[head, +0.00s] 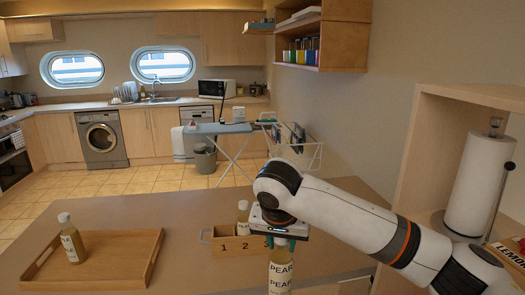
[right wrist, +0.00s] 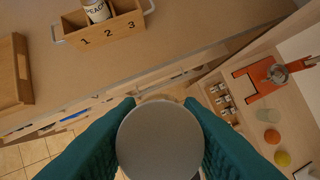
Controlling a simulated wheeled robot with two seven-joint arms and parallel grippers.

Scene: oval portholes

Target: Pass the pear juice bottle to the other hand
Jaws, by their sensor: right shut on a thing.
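My right gripper (head: 280,243) is shut on a bottle (head: 281,275) labelled PEAR, which hangs upright below it at the bottom of the head view. The lower end of the bottle is cut off by the frame edge. In the right wrist view, the bottle's round pale cap (right wrist: 160,142) sits between the two green fingers of the right gripper (right wrist: 160,125). My left gripper is not in view.
A wooden box (head: 225,247) numbered 1, 2, 3 holds another bottle (head: 243,216) in compartment 2. A wooden tray (head: 128,268) at left holds a yellowish bottle (head: 72,240). Counter between them is clear. A paper towel roll (head: 478,185) stands in the right-hand shelf.

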